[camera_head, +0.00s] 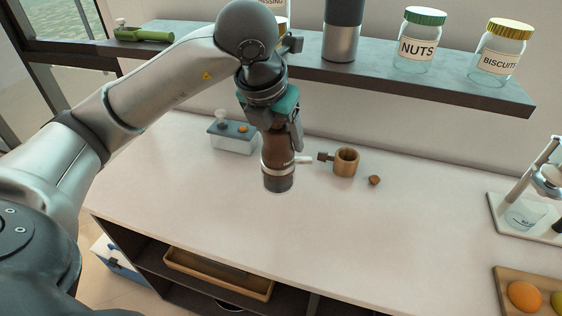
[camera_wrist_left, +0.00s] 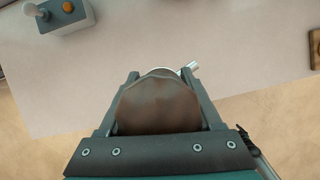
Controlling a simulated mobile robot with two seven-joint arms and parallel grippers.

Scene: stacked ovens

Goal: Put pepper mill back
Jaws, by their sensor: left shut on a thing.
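The brown wooden pepper mill (camera_head: 278,178) is held upright by my left gripper (camera_head: 281,132). The gripper is shut around its upper part, and a light side handle sticks out to the right. The mill appears in front of the shelf and over the white counter (camera_head: 210,215). I cannot tell whether its base touches the counter. In the left wrist view the mill's rounded brown top (camera_wrist_left: 160,104) sits between the two fingers. My right gripper is not in view.
The wall shelf (camera_head: 420,87) carries a dark cylinder (camera_head: 341,35), a nuts jar (camera_head: 418,45) and a biscuits jar (camera_head: 498,55).

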